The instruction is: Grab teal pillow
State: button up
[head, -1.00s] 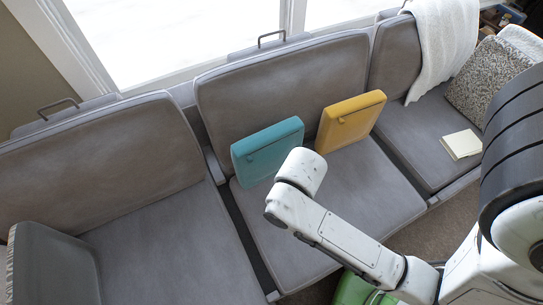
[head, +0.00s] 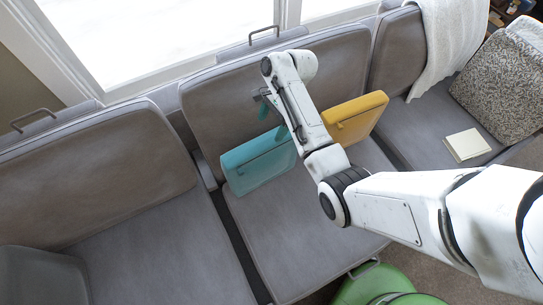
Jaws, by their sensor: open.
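The teal pillow (head: 256,166) leans against the backrest of the middle grey seat. Its front face and left side show, and its upper right is close to my arm in the picture. My gripper (head: 273,121) hangs from the end of my arm, just above the pillow's top edge in the picture. Its fingers look small and teal, are spread apart and hold nothing. I cannot tell how much height or depth lies between the fingers and the pillow.
A yellow pillow (head: 358,116) leans just right of the teal one, partly behind my arm. A pale book (head: 466,145) and a patterned cushion (head: 503,84) are on the right seat. A white throw (head: 450,40) drapes its backrest.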

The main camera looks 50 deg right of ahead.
aim_at(262, 142)
jog(key=shift+w+d, duration=0.15)
jog(key=shift+d, duration=0.15)
jog(key=shift+m, duration=0.3)
jog(key=x, duration=0.5)
jog(key=shift+d+f, duration=0.1)
jog(key=shift+w+x, duration=0.1)
jog(key=shift+x, duration=1.25)
jog(key=shift+w+x, duration=0.15)
jog(key=shift+x, duration=1.25)
jog(key=shift+f, duration=0.15)
jog(key=shift+c, duration=0.2)
grip_shut()
